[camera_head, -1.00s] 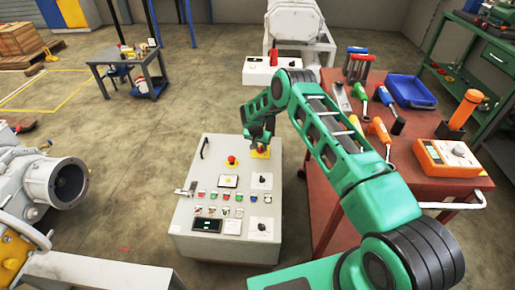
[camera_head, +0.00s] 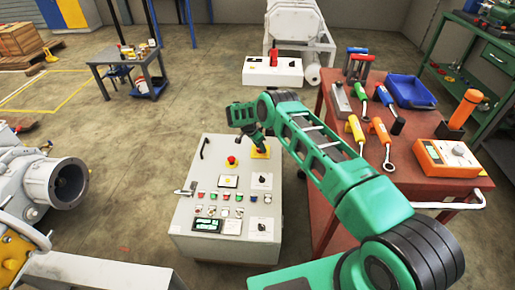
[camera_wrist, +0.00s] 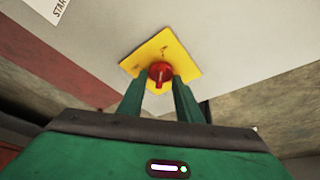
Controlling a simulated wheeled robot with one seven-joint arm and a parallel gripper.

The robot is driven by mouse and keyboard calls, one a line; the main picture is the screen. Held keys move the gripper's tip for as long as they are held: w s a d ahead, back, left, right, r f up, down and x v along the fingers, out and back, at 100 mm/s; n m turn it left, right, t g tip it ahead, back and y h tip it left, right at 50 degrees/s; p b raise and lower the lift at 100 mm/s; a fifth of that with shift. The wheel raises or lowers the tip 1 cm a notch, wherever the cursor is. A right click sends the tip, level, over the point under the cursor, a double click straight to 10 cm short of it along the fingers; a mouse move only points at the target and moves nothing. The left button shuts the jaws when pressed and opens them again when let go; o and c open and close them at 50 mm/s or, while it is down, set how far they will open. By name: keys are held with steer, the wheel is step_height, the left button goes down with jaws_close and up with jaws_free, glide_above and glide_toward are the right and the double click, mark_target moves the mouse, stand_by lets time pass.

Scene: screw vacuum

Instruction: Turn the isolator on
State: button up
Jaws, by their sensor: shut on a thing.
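The isolator is a red knob (camera_wrist: 160,71) on a square yellow plate (camera_wrist: 148,50), seen in the wrist view. The plate also shows in the head view (camera_head: 261,153) at the upper right of the grey control box's sloped panel (camera_head: 186,232). My gripper (camera_wrist: 159,84) has its two green fingers on either side of the red knob and is shut on it. In the head view my gripper (camera_head: 259,142) reaches down to the plate and hides the knob.
A red emergency button (camera_head: 232,161), several small buttons and a lit display (camera_head: 207,225) are on the panel. A red tool table (camera_head: 425,205) stands close on the right under my arm. Grey machinery (camera_head: 60,185) is at the left.

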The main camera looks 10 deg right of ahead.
steer(key=shift+w+a+r, duration=0.2)
steer(key=shift+w+a, duration=0.2)
steer(key=shift+a, duration=0.3)
steer(key=o, duration=1)
steer(key=shift+c, duration=0.2)
steer(key=shift+d, duration=0.15)
steer(key=shift+s+d+f, duration=0.15)
steer(key=v, duration=1)
steer(key=shift+r, duration=0.35)
steer(key=shift+r, duration=0.1)
